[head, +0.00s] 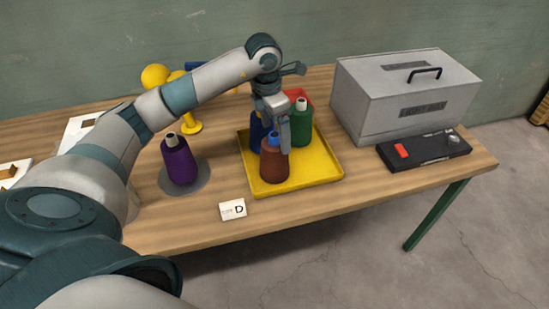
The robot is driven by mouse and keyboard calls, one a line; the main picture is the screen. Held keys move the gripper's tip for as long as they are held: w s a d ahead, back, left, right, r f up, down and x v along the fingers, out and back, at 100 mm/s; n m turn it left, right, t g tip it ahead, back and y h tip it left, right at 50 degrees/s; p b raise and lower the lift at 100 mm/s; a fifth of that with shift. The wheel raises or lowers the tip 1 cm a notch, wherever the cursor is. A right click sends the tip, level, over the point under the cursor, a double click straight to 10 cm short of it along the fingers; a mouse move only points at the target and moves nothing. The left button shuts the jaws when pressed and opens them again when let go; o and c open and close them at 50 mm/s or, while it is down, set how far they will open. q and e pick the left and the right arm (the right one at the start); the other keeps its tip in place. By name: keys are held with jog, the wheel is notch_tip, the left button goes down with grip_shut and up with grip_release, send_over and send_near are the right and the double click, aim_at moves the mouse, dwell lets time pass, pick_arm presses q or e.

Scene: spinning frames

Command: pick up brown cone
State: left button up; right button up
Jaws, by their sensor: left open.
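The brown cone (273,166) stands upright at the front of the yellow tray (316,173), with a blue tip at its top. My left gripper (279,143) points down at the brown cone's upper part and is open. A finger overlaps the top right of the cone; I cannot tell whether it touches. A blue cone (256,132) stands behind it, partly hidden by the gripper. A green cone (301,126) with a pale tip stands at the back right of the tray. My right gripper is not in view.
A purple cone (179,163) stands on a grey disc left of the tray. A card marked D (232,210) lies in front. A grey metal box (400,95) and a black tool case (430,152) are at right. A yellow stand (191,127) is behind the purple cone.

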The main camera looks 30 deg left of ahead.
aim_at(276, 145)
pick_arm(q)
jog(key=shift+s+d+f+p, duration=0.15)
jog(key=shift+f+p, duration=0.5)
jog(key=shift+f, duration=0.05)
notch_tip(276, 145, down, 3)
jog(key=shift+s+d+r+p, duration=0.1)
jog(key=shift+d+p, duration=0.05)
jog(key=shift+p, duration=0.6)
jog(key=shift+f, duration=0.55)
jog(key=shift+r, duration=0.1)
jog(key=c, duration=2.1)
